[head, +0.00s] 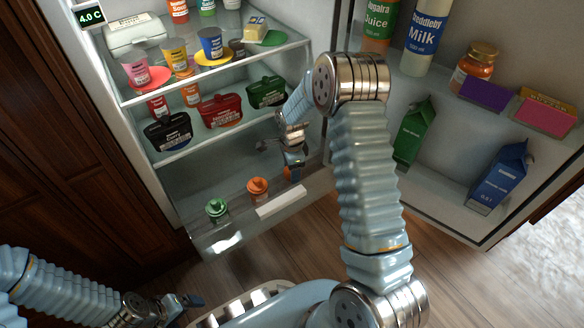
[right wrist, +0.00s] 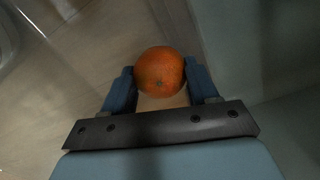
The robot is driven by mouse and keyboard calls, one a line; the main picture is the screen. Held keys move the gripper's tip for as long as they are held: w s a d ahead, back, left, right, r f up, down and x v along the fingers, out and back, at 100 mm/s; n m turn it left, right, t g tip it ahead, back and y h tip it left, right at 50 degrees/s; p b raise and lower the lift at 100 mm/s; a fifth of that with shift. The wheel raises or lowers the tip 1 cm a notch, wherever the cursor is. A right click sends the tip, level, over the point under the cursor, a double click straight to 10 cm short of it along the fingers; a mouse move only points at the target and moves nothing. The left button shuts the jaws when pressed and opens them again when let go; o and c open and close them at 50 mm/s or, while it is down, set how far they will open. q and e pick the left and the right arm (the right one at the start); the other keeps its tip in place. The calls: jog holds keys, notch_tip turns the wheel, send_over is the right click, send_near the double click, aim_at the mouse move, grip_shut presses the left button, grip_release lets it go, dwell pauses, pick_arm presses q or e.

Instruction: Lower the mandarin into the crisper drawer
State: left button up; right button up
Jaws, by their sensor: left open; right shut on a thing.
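The mandarin (right wrist: 159,70) is a round orange fruit between the two blue fingers of my right gripper (right wrist: 160,84) in the right wrist view. In the head view a sliver of the mandarin (head: 287,172) shows beside my right gripper (head: 290,165), the rest hidden by the fingers. The gripper is shut on it, over the right part of the crisper drawer (head: 281,201) at the fridge bottom. I cannot tell how high it is above the drawer floor. My left gripper (head: 188,304) is open and empty at the lower left, outside the fridge.
A glass shelf above holds a red tub (head: 221,110) and others. The open fridge door with a milk bottle (head: 423,38) stands at right.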

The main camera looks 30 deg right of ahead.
jog(key=shift+f, duration=0.15)
jog(key=o, duration=1.2)
jog(key=shift+c, duration=0.2)
